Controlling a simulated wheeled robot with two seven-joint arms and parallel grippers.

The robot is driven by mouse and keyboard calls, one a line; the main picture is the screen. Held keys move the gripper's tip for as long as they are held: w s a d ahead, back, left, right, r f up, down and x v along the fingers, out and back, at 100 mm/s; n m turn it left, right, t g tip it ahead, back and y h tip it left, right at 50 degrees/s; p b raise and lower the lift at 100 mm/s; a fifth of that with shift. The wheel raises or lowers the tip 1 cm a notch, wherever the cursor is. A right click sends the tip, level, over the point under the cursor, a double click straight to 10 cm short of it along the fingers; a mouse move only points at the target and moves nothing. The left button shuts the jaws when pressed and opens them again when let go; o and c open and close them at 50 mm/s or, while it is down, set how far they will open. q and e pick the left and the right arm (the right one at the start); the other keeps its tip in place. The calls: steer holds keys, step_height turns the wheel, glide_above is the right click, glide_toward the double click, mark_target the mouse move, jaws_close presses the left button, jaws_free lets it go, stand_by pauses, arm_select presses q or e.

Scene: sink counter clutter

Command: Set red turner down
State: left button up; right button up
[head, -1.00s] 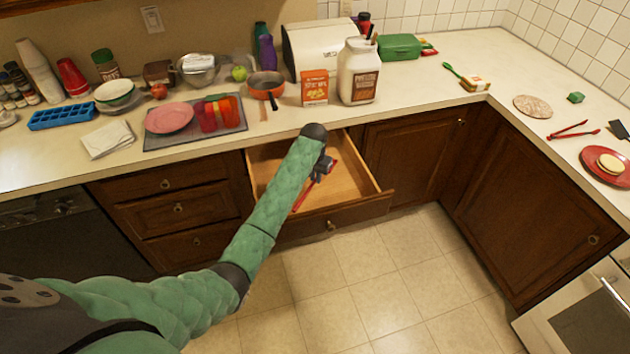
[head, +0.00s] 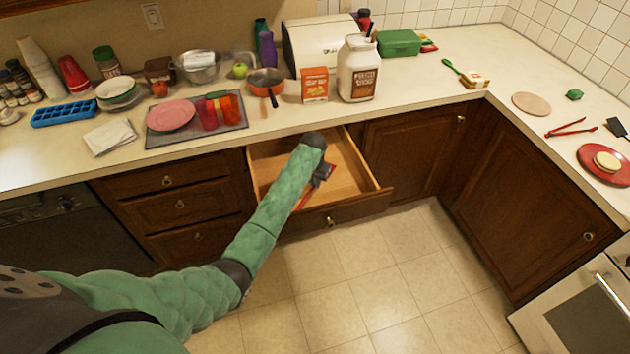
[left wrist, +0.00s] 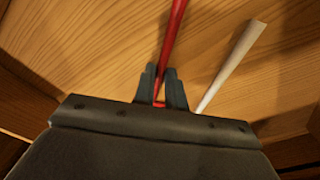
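The red turner shows as a thin red strip (head: 304,200) inside the open drawer (head: 352,172), partly hidden by my left gripper and arm. My left gripper (head: 322,174) is down in the drawer opening. In the left wrist view, the turner's red handle (left wrist: 173,35) runs from the top edge down between the two close fingers (left wrist: 161,76), which are shut on it. The handle is low over the wooden drawer bottom; I cannot tell if it touches. The turner's head is out of the wrist view. My right gripper is not in view.
A pale stick-like utensil (left wrist: 231,62) lies in the drawer right of the fingers. The drawer's front panel (head: 335,214) and sides surround the gripper. The counter above holds an orange saucepan (head: 266,82), a yellow-orange box (head: 314,86) and a large white jar (head: 358,70).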

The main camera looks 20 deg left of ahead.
mark_target(314, 185)
arm_select(q)
steer(key=o, duration=0.4)
